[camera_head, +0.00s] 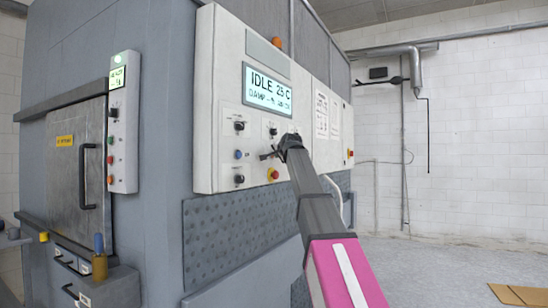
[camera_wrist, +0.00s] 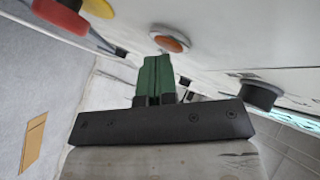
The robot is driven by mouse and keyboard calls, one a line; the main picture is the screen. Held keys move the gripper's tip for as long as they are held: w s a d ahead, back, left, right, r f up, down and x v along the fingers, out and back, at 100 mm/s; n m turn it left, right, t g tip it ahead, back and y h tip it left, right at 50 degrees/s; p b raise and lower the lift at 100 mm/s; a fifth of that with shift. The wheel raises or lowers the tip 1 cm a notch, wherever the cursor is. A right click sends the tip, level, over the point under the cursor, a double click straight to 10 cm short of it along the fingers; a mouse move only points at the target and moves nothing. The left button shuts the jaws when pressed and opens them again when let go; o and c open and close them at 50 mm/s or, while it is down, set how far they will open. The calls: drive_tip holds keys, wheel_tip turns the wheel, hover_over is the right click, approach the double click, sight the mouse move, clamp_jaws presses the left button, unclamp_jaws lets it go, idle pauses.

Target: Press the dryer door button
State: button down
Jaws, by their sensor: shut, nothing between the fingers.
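The control panel (camera_head: 208,100) is white, with a lit display (camera_head: 267,90) reading IDLE 25 C. My gripper (camera_head: 268,154) is in front of its lower right controls. In the wrist view the shut, empty green fingers (camera_wrist: 157,65) point at a round orange button (camera_wrist: 170,42) with a pale rim. The fingertips are very close to it; I cannot tell whether they touch. In the head view my gripper hides that spot. No label shows which control is the dryer door button.
A red mushroom button (camera_head: 273,173) on yellow sits just below my gripper; it also shows in the wrist view (camera_wrist: 62,17). A black knob (camera_wrist: 260,95) and a blue button (camera_head: 238,154) are close by. A metal door (camera_head: 65,195) is at left.

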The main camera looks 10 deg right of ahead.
drive_tip(key=shift+d, duration=0.1)
idle(0.3)
drive_tip(key=shift+s+d, duration=0.5)
drive_tip(key=shift+d, duration=0.15)
drive_tip(key=s+d, duration=0.1)
drive_tip(key=d, duration=0.1)
drive_tip(key=s+d, duration=0.2)
idle(0.5)
drive_tip(key=shift+f, duration=0.1)
idle(0.5)
